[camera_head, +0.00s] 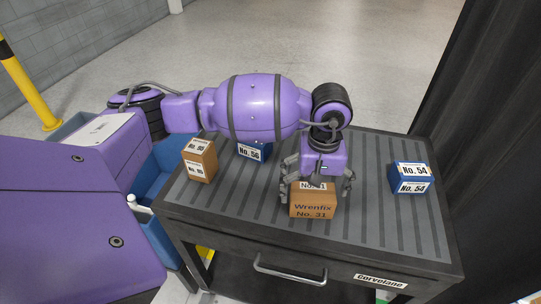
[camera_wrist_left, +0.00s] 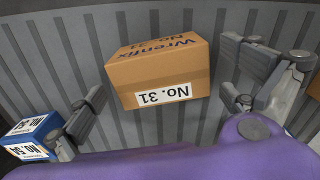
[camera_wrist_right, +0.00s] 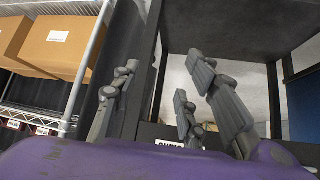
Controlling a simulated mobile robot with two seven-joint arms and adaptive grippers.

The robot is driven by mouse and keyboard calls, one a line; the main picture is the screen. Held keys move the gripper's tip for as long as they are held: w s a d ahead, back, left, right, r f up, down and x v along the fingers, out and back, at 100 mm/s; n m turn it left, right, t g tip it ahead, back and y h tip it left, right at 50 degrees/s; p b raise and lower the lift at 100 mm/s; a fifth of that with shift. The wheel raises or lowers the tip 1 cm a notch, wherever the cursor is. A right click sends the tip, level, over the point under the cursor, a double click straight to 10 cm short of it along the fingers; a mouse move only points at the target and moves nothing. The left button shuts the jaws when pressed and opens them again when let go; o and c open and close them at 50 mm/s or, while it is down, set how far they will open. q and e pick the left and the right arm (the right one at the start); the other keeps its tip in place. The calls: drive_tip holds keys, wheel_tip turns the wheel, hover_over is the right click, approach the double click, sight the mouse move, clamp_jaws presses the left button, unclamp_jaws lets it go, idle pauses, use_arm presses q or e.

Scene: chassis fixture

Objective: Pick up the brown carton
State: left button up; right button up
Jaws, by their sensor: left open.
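A brown carton (camera_head: 313,207) marked "Wrenfix No. 31" sits on the grey ribbed top of the cart, near its front middle. It also shows in the left wrist view (camera_wrist_left: 160,68), lying slightly turned. My left gripper (camera_head: 318,188) is open just above this carton, with its fingers spread to either side. In the left wrist view the fingers stand apart from the carton, with a gap on both sides. My right gripper (camera_wrist_right: 160,90) is open and empty in the right wrist view, away from the carton.
Another brown carton (camera_head: 199,162) stands at the cart's left. A blue box (camera_head: 252,151) sits behind, partly under my left arm, and a blue box marked No. 54 (camera_head: 411,178) at the right. Shelves with large cartons (camera_wrist_right: 58,45) show in the right wrist view.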

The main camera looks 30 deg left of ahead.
sight(314, 191)
use_arm(q)
drive_tip(key=f, duration=0.3)
drive_tip(key=shift+w+a+f, duration=0.1)
drive_tip(key=shift+w+f, duration=0.1)
drive_tip(key=shift+f, duration=0.2)
drive_tip(key=c, duration=1.3)
drive_tip(key=shift+r, duration=0.1)
drive_tip(key=shift+c, duration=0.8)
drive_tip(key=shift+r, duration=0.1)
